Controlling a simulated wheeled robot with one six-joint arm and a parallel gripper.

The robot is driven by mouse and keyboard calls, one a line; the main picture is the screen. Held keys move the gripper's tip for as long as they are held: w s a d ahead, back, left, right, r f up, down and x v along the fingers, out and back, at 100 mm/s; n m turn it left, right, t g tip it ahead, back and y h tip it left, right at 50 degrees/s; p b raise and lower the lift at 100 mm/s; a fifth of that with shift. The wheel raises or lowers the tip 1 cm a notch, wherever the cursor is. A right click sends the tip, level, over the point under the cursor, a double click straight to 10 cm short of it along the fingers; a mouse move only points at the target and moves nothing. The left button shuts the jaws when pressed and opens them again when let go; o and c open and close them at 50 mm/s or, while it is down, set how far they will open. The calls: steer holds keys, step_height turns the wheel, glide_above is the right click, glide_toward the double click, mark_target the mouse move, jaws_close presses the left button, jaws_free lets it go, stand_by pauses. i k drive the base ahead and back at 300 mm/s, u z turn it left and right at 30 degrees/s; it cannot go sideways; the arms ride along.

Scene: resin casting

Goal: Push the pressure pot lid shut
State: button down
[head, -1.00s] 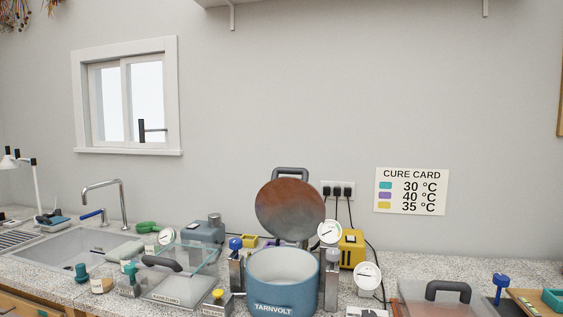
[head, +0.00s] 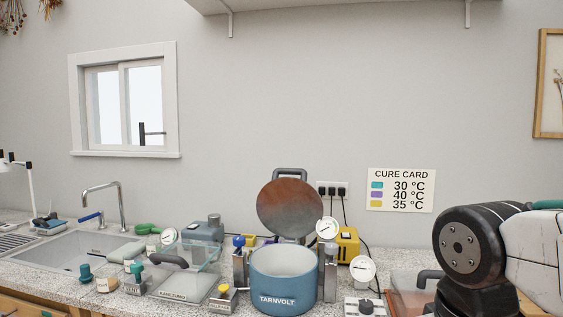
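The pressure pot (head: 283,286) is a blue-grey cylinder labelled TARNVOLT, standing on the speckled counter in the head view. Its round lid (head: 290,208) stands open, tilted up at the back, with its reddish-brown inner face toward me and a dark handle (head: 290,174) at its top edge. The pot's pale inside shows and looks empty as far as I can see. Upright metal clamps stand at its left (head: 239,268) and right (head: 330,274) sides. My arm shows at the lower right, well apart from the pot. My gripper is out of view.
Left of the pot are a clear-lidded box (head: 188,284) with a dark handle, small bottles and a sink (head: 75,252). A yellow device (head: 347,246) and round gauges (head: 363,268) stand to the right. The wall space above the pot is clear.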

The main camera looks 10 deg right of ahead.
mark_target(290, 208)
steer(key=i, duration=0.95)
